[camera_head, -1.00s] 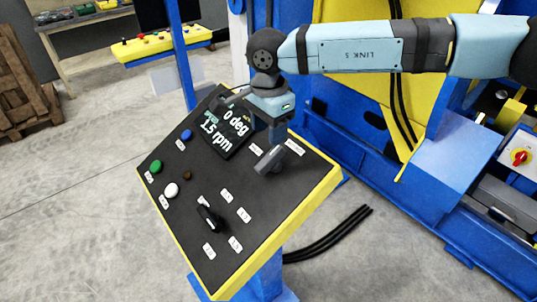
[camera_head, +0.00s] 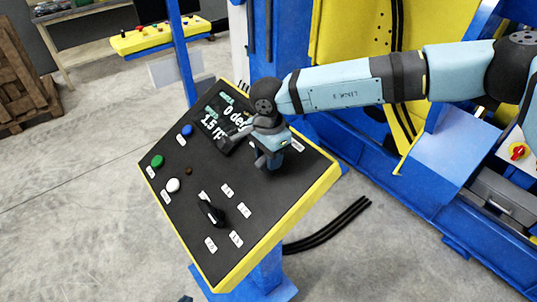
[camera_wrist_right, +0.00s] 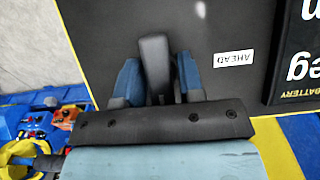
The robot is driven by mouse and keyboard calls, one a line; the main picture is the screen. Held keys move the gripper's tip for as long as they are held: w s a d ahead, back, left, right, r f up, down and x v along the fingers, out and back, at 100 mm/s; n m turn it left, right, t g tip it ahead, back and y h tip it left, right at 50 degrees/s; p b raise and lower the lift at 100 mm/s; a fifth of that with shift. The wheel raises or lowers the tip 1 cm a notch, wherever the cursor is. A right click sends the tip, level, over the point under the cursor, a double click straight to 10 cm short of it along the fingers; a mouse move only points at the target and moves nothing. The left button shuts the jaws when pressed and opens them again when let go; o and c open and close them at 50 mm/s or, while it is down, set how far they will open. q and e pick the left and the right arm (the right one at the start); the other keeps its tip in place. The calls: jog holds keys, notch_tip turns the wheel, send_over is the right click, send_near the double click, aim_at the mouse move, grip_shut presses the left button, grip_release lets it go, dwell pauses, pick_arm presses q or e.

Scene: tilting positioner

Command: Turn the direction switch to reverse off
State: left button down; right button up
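The direction switch is a dark grey lever knob (camera_wrist_right: 155,62) on the black face of the tilted control panel (camera_head: 180,215). In the right wrist view it stands between the two blue fingers of my right gripper (camera_wrist_right: 157,82), with a white AHEAD label (camera_wrist_right: 235,58) to its right. The fingers look open, with a narrow gap at least on the right side; contact on the left is unclear. In the head view my right gripper (camera_head: 270,160) is low over the upper right of the panel and hides the switch. My left gripper is not clearly in view.
The panel also bears a black rotary knob (camera_head: 211,211), green (camera_head: 157,161), white (camera_head: 173,185) and blue (camera_head: 187,131) buttons, and a display (camera_head: 222,117) partly behind my gripper. A blue and yellow machine (camera_head: 355,45) stands behind. Black cables (camera_head: 330,226) lie on the floor to the right.

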jog(key=shift+c, duration=0.7)
jog(key=n+b, duration=0.1)
jog(key=b, duration=0.1)
jog(key=n+g+h+b, duration=0.1)
jog(key=n, duration=0.1)
jog(key=shift+f+b, duration=0.3)
jog(key=shift+b, duration=0.05)
jog(key=n+g+h+b, duration=0.1)
jog(key=n+b, duration=0.2)
jog(key=shift+h, duration=0.3)
jog(key=n+h+b, duration=0.1)
jog(key=n+b, duration=0.1)
jog(key=n, duration=0.1)
jog(key=shift+r+h+b, duration=0.1)
jog(key=shift+h+b, duration=0.2)
jog(key=shift+b, duration=0.1)
jog(key=shift+n+h+b, duration=0.4)
jog(key=shift+n+b, duration=0.05)
jog(key=shift+n, duration=0.65)
jog(key=n, duration=0.1)
jog(key=n+h, duration=0.1)
jog(key=n, duration=0.1)
jog(key=shift+r+h, duration=0.25)
jog(key=shift+h, duration=0.05)
jog(key=shift+n+h, duration=0.5)
jog(key=shift+n, duration=0.6)
jog(key=shift+t, duration=0.3)
